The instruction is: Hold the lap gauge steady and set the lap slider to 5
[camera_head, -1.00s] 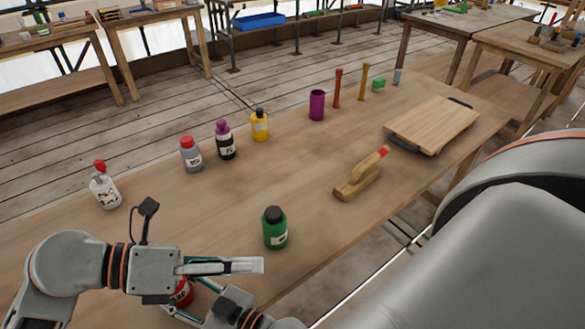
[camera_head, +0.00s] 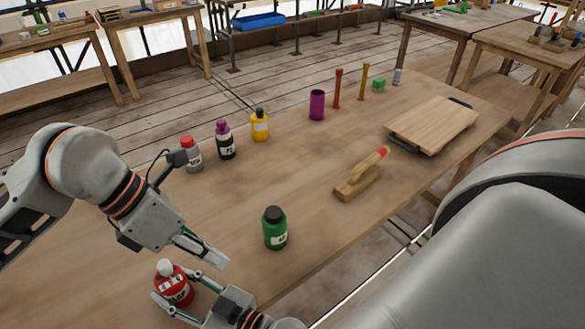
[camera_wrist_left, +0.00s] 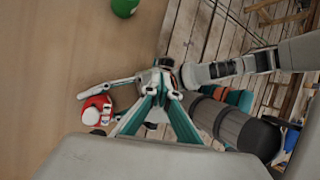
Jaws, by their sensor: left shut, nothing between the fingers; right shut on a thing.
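I cannot make out a scale or slider marked as the lap gauge. A wooden block with a slanted, red-tipped bar (camera_head: 358,184) stands on the table right of centre, apart from both grippers. My right gripper (camera_head: 183,294) is shut on a red bottle with a white cap (camera_head: 174,281) at the near left; its label is too small to read. The bottle also shows in the left wrist view (camera_wrist_left: 97,110). My left gripper (camera_head: 222,262) is shut and empty, pointing down just right of the bottle. Its fingers meet in the left wrist view (camera_wrist_left: 156,88).
A green bottle (camera_head: 275,229) stands right of my left gripper. Grey (camera_head: 192,155), purple-capped (camera_head: 225,141) and yellow (camera_head: 260,126) bottles stand behind. A purple cup (camera_head: 317,106), upright sticks and a wooden board (camera_head: 432,124) are farther right. The middle of the table (camera_head: 300,165) is clear.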

